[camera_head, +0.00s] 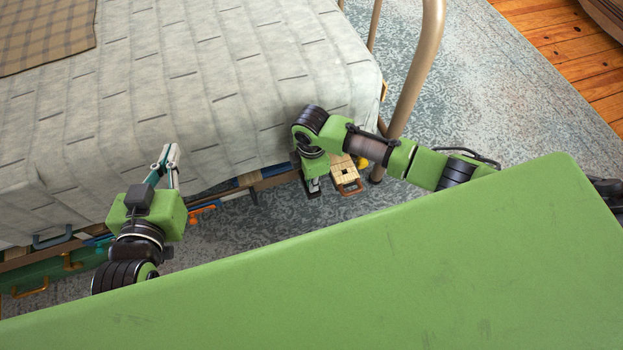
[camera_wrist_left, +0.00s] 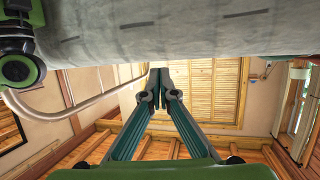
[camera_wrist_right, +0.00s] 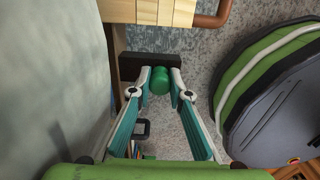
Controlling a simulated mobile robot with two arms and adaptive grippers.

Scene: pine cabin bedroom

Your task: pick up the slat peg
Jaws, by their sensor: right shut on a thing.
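The slat peg (camera_wrist_right: 159,80) is a short green cylinder in the right wrist view. My right gripper (camera_wrist_right: 160,84) has its two fingertips on either side of it and is shut on it. A dark brown block (camera_wrist_right: 136,66) lies just beyond the peg; I cannot tell whether they touch. In the head view my right gripper (camera_head: 313,186) points down beside the bed's edge, and the peg is hidden there. My left gripper (camera_head: 169,150) is over the bed's side, its fingertips together. The left wrist view shows these fingertips (camera_wrist_left: 159,82) with nothing between them.
The bed (camera_head: 230,80) with a pale quilt fills the upper left. A pale wooden box with a brown handle (camera_head: 345,172) stands beside my right gripper. The patterned rug (camera_head: 480,80) is clear on the right.

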